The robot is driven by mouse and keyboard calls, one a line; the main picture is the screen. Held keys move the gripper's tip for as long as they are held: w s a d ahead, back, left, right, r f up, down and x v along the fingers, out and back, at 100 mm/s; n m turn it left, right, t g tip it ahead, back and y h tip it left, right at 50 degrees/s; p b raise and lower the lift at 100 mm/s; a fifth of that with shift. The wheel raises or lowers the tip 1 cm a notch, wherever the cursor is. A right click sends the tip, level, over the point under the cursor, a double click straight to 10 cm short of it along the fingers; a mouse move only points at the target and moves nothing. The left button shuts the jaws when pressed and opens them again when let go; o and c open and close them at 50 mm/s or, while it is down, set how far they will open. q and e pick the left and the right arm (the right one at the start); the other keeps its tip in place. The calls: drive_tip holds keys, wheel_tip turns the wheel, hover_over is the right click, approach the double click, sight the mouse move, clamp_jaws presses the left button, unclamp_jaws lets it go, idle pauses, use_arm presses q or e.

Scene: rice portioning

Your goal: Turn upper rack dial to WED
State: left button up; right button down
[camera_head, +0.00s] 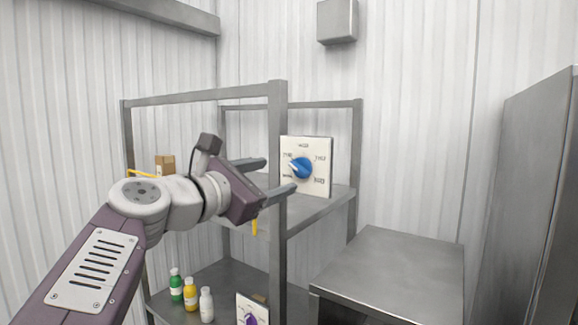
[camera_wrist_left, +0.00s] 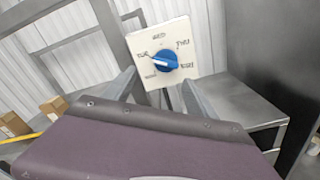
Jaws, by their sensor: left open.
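The upper rack dial is a blue knob (camera_head: 302,168) on a white plate (camera_head: 317,146), standing on the upper shelf. Day labels ring the knob, with WED at the top. Its white pointer is turned to the left, between the upper-left and lower-left labels. The dial also shows in the left wrist view, where the knob (camera_wrist_left: 168,60) lies beyond the fingers. My left gripper (camera_head: 280,176) is open and empty, its fingers pointing toward the plate from the left. In the wrist view the fingers (camera_wrist_left: 160,88) are spread below the knob and appear apart from it.
A rack post (camera_head: 277,120) stands close to my left gripper. A second plate with a purple knob (camera_head: 250,318) is on the lower shelf, near green, yellow and white bottles (camera_head: 190,294). A small brown box (camera_head: 165,164) sits at the upper left. A metal table (camera_head: 395,265) stands at the right.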

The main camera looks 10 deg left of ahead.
sight(296, 171)
use_arm(q)
drive_tip(key=w+d, duration=0.1)
drive_tip(key=w+d+p, duration=0.1)
drive_tip(key=w, duration=0.1)
drive_tip(key=w+d, duration=0.1)
drive_tip(key=d, duration=0.1)
drive_tip(key=shift+w+r+p, duration=0.25)
drive_tip(key=shift+w+p, duration=0.1)
drive_tip(key=shift+w, duration=0.05)
drive_tip(key=shift+w+f, duration=0.1)
drive_tip(key=shift+w, duration=0.3)
drive_tip(key=shift+w+a+f, duration=0.1)
drive_tip(key=shift+w+a, duration=0.05)
drive_tip(key=shift+a, duration=0.55)
drive_tip(key=shift+d, duration=0.35)
drive_tip(key=c, duration=1.4)
use_arm(e)
drive_tip(key=shift+d+r, duration=0.2)
drive_tip(key=shift+r, duration=0.4)
drive_tip(key=shift+d+r, duration=0.2)
drive_tip(key=shift+r, duration=0.4)
use_arm(q)
drive_tip(key=shift+m, duration=0.3)
use_arm(e)
drive_tip(key=shift+f, duration=0.1)
